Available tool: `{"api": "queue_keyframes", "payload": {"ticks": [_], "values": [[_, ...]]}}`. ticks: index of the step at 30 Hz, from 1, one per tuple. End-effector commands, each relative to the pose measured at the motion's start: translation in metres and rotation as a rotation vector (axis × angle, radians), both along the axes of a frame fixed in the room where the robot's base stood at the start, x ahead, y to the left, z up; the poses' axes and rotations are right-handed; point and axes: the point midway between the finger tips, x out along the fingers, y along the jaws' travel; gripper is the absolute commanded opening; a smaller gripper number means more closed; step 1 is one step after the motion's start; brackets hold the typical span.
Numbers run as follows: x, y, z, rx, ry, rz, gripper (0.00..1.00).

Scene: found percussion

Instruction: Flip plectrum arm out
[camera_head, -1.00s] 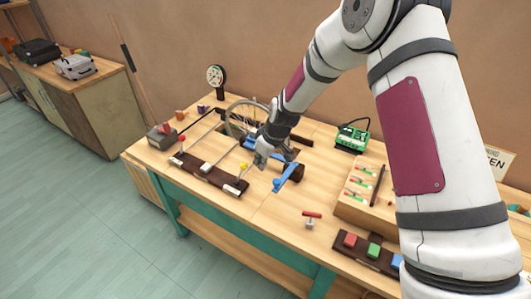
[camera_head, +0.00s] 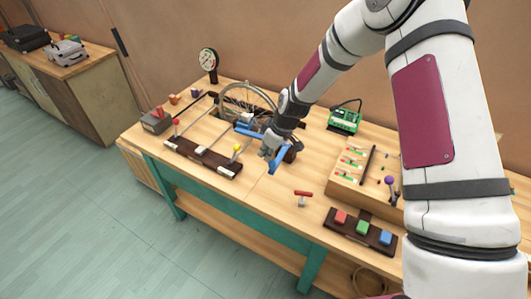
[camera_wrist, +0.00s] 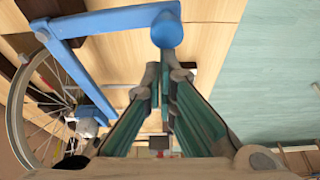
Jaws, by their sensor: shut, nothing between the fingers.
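The plectrum arm appears to be the blue bent bar (camera_head: 279,161) beside the spoked wheel (camera_head: 247,97) on the workbench. In the wrist view the blue bar (camera_wrist: 92,24) forms a corner at the left, and its rounded knob end (camera_wrist: 167,29) lies just beyond my fingertips. My gripper (camera_head: 266,153) is low over the bench at the bar's free end and partly hides it. In the wrist view my gripper (camera_wrist: 166,73) is shut and empty, with its tips close to the knob. I cannot tell whether they touch.
A red-handled tool (camera_head: 303,194) and a board of coloured blocks (camera_head: 361,228) lie to the right. A green device (camera_head: 345,119) stands behind. The bench front between them is clear.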

Motion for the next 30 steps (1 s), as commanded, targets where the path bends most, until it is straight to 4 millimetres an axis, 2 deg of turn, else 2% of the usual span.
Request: {"api": "queue_keyframes", "payload": {"ticks": [13, 30], "values": [[-0.020, -0.037, -0.001, 0.001, 0.001, 0.330, 0.00], [-0.021, -0.038, 0.000, -0.002, 0.000, 0.365, 0.00]]}}
